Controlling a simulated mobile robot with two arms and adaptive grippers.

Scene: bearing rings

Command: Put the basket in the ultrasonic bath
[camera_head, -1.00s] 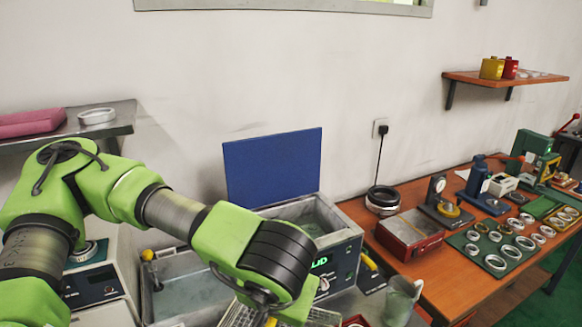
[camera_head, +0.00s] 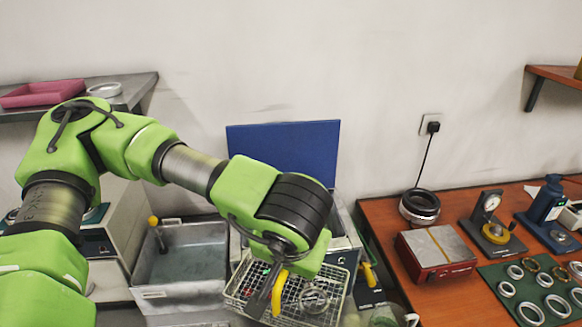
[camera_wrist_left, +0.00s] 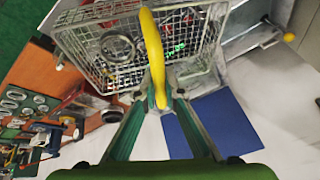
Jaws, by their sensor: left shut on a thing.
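A wire basket (camera_head: 320,305) with a yellow handle (camera_head: 279,293) hangs from my left gripper (camera_head: 268,292), which is shut on the handle. The left wrist view shows the same handle (camera_wrist_left: 152,55) between the fingers (camera_wrist_left: 160,98) and the basket mesh (camera_wrist_left: 85,45). A metal ring (camera_head: 314,299) shows inside the basket. The ultrasonic bath (camera_head: 345,222) is behind the basket and my arm, with its blue lid (camera_head: 290,145) standing open. Most of its opening and front are hidden. My right gripper is not in view.
A grey sink-like tank (camera_head: 190,260) is left of the basket. At right, an orange table (camera_head: 375,212) holds a red box (camera_head: 435,255), a dark ring stack (camera_head: 420,204), a dial gauge stand (camera_head: 490,225) and a green mat (camera_head: 525,300) with several rings. A clear beaker (camera_head: 388,318) is at the bottom.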

